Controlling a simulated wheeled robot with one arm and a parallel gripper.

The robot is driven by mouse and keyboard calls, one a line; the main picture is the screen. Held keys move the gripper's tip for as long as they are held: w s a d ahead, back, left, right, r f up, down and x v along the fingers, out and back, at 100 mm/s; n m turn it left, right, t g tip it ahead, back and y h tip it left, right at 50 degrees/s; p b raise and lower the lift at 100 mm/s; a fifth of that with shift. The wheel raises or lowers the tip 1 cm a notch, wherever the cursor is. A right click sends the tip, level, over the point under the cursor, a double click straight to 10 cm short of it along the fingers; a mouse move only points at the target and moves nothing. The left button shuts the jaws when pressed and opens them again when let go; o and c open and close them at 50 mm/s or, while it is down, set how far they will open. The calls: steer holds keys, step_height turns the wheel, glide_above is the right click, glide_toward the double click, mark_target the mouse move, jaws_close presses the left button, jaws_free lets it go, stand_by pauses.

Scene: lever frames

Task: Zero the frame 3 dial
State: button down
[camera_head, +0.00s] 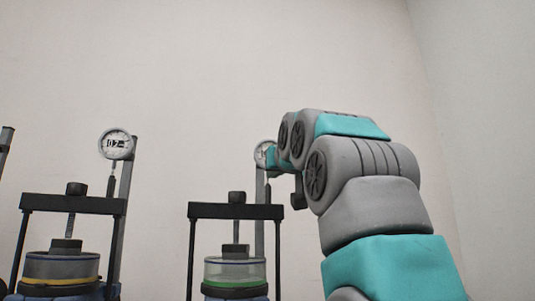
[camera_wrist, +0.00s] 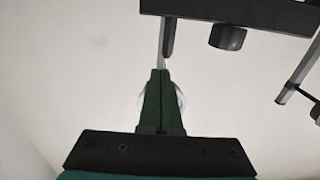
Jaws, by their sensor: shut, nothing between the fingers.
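Two lever frames stand in the head view. The right one, seemingly frame 3, has a dark crossbar (camera_head: 235,211) and a round pale dial (camera_head: 261,153) on its post. My arm and wrist cover the right part of that dial, so its needle and reading cannot be made out. In the wrist view my gripper (camera_wrist: 160,73) is shut and empty, its dark green fingers pressed together. A pale round rim, likely the dial (camera_wrist: 181,98), shows behind the fingers. I cannot tell whether they touch it.
The left frame has a crossbar (camera_head: 72,204) and a dial (camera_head: 116,144) with dark markings. A post (camera_head: 6,140) shows at the left edge. In the wrist view a dark crossbar (camera_wrist: 245,14) with a knob (camera_wrist: 228,37) is near the fingers. Plain wall is behind.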

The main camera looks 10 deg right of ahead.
steer(key=shift+r+p, duration=0.3)
steer(key=shift+r, duration=0.1)
stand_by(0.3)
steer(key=shift+s+a+r, duration=0.1)
steer(key=shift+a, duration=0.3)
steer(key=shift+s+f+b, duration=0.2)
steer(key=shift+s+b, duration=0.05)
steer(key=shift+s, duration=0.7)
steer(key=shift+s+f+b, duration=0.2)
steer(key=shift+s+b, duration=0.1)
steer(key=shift+s, duration=0.7)
steer(key=shift+s+f+b, duration=0.2)
steer(key=shift+s+b, duration=0.05)
steer(key=shift+s, duration=0.7)
steer(key=shift+s, duration=0.1)
